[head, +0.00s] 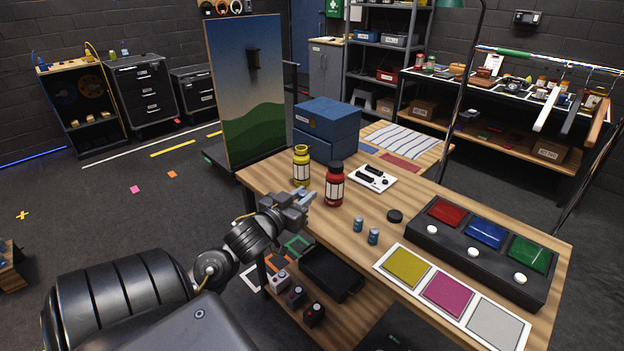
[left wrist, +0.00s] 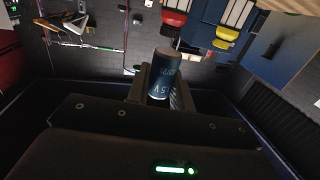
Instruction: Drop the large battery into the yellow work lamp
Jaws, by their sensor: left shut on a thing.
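The yellow work lamp (head: 302,168) stands upright near the table's far left edge, beside the blue boxes. No dark cap shows on its top, unlike the red lamp (head: 335,188) next to it. My left gripper (head: 303,201) is in front of and below the yellow lamp in the picture, apart from it. It is shut on a dark battery (left wrist: 161,78) marked 1.5V, seen in the left wrist view. That view also shows the yellow lamp (left wrist: 223,43) and the red lamp (left wrist: 173,18). In the head view I cannot make out the held battery. My right gripper is not in view.
Two small batteries (head: 373,236) stand on the wooden table, near a black round cap (head: 395,215). A white switch panel (head: 370,179) lies behind. A black button box (head: 435,236) and a card of coloured squares (head: 377,262) fill the right. Blue boxes (head: 329,116) stand behind the lamps.

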